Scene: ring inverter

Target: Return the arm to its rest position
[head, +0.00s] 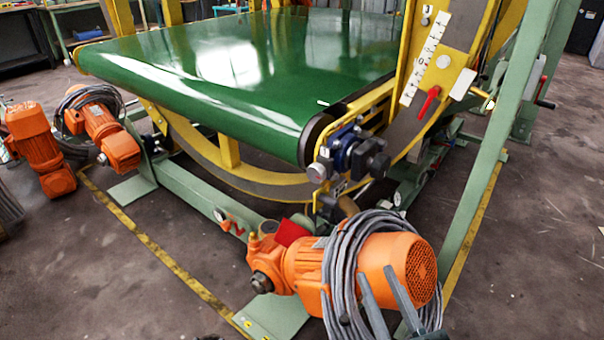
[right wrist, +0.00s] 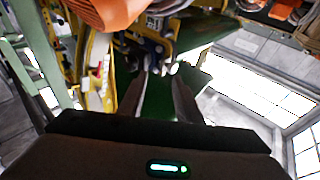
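My right gripper (head: 377,273) shows at the bottom right of the head view, in front of an orange motor (head: 405,262) wrapped in grey cable. Its two grey fingers are apart, with nothing seen held between them. In the right wrist view the same gripper (right wrist: 160,76) also has its fingers spread, and green and yellow machine parts show beyond them. How far the fingertips are from the motor and its cable I cannot tell. My left gripper does not show in either view.
A green conveyor belt (head: 240,70) in a yellow and green frame fills the middle. A red lever (head: 428,103) and a blue-black fitting (head: 345,152) sit at its right side. More orange motors (head: 38,148) stand at left. Open concrete floor (head: 540,250) lies at right.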

